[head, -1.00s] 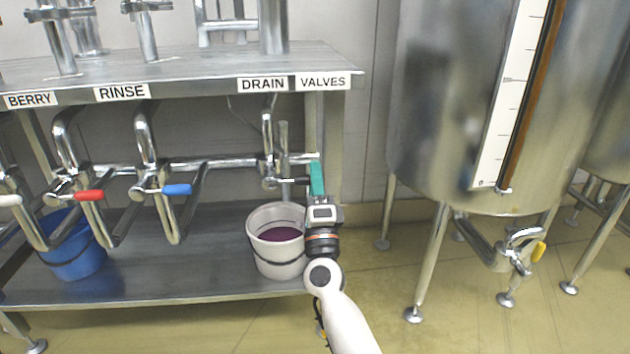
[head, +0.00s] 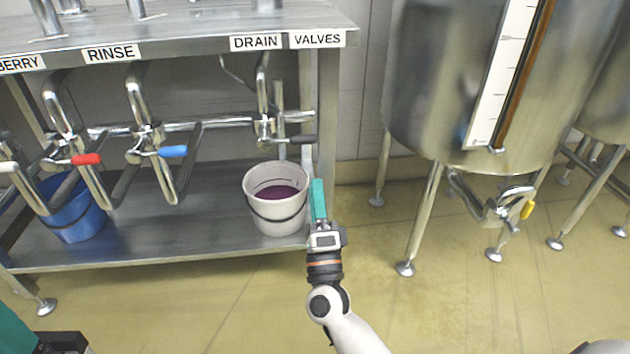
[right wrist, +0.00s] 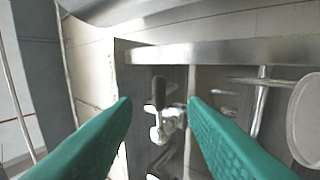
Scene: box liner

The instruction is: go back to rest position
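My right gripper (head: 318,200) has green fingers and hangs in front of the right end of the steel bench, beside the white bucket. In the right wrist view its two fingers (right wrist: 158,108) stand wide apart with nothing between them. Beyond the gap is the drain valve with its black handle (right wrist: 158,92); in the head view this handle (head: 302,139) points right, above the gripper and apart from it. At the lower left corner of the head view a green and black part (head: 40,340) shows, likely my left gripper; its fingertips are not clear.
The white bucket (head: 262,222) with dark purple liquid stands on the lower shelf under the drain valve. A blue bucket (head: 75,228) stands at the left. Red (head: 85,159) and blue (head: 173,151) handles stick out. A steel tank (head: 430,90) stands at right. The floor in front is clear.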

